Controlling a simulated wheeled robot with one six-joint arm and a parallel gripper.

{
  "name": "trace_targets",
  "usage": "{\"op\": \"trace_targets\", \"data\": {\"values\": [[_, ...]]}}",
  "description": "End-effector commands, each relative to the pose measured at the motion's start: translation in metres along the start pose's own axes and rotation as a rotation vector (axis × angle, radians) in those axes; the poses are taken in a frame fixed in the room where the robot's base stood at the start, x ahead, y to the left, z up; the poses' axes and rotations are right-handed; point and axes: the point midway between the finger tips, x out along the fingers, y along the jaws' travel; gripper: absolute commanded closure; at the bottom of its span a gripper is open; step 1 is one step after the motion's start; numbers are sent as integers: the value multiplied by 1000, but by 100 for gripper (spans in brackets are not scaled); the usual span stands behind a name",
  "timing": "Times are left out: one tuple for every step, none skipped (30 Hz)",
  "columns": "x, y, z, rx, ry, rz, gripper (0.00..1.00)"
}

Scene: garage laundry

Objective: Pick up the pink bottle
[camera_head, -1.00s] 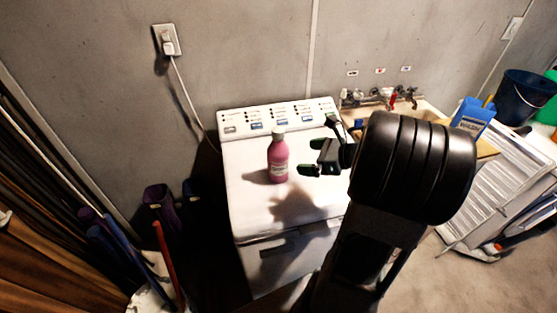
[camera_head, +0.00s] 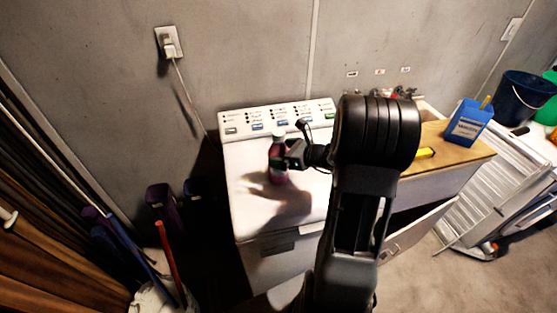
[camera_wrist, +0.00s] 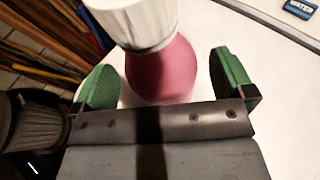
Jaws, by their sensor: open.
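The pink bottle (camera_head: 276,172) with a white cap stands upright on top of the white washing machine (camera_head: 247,201). My gripper (camera_head: 285,160) is at the bottle's right side in the head view and covers part of its body. In the wrist view the pink bottle (camera_wrist: 163,72) is between the two green fingertips of my gripper (camera_wrist: 165,80), with a gap on each side. The jaws are open. The lower part of the bottle is hidden by the gripper's body in the wrist view.
The washer's control panel (camera_head: 277,118) rises behind the bottle against a grey wall. A wooden counter (camera_head: 455,150) with a blue box (camera_head: 467,122) and a yellow object (camera_head: 425,153) lies to the right. Tools and boards stand at the left. The washer top left of the bottle is clear.

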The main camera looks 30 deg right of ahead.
Motion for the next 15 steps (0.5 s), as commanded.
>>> {"op": "trace_targets", "data": {"values": [[6, 1, 1, 2, 1, 3, 0], [9, 0, 1, 2, 1, 2, 0], [13, 0, 1, 1, 1, 2, 0], [15, 0, 0, 1, 1, 2, 0], [17, 0, 0, 1, 1, 1, 0], [19, 0, 0, 0, 0, 0, 0], [20, 0, 0, 0, 0, 0, 0], [20, 0, 0, 0, 0, 0, 0], [20, 0, 0, 0, 0, -1, 0], [20, 0, 0, 0, 0, -1, 0], [20, 0, 0, 0, 0, -1, 0], [20, 0, 0, 0, 0, -1, 0], [20, 0, 0, 0, 0, -1, 0], [20, 0, 0, 0, 0, -1, 0], [20, 0, 0, 0, 0, -1, 4]]}}
